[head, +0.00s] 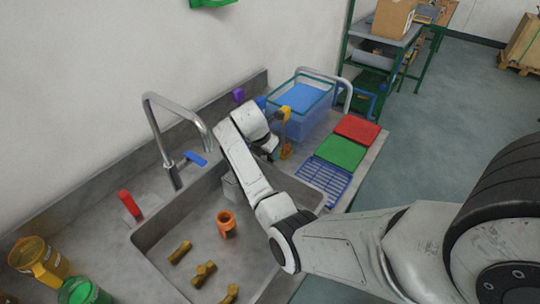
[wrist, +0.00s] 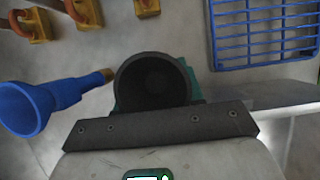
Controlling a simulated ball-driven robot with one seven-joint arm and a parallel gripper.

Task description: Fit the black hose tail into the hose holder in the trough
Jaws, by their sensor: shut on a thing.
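My gripper (head: 270,149) is over the counter at the far end of the trough, near the blue bin. In the wrist view a round black piece (wrist: 153,82), apparently the end of the black hose tail, sits at the jaws, with teal showing at its sides. My gripper is shut on it; the jaw tips are mostly hidden behind it. The trough (head: 150,240) is the grey sink basin in the head view. A small orange cup-like fitting (head: 227,224), possibly the hose holder, stands upright in it, apart from my gripper.
Several brass-coloured pieces (head: 180,251) lie in the trough. A tall faucet (head: 158,125) arches behind it. The blue bin (head: 300,115), green board (head: 341,151), red board (head: 357,129) and blue rack (wrist: 262,32) stand around my gripper. A blue funnel (wrist: 30,108) is beside it.

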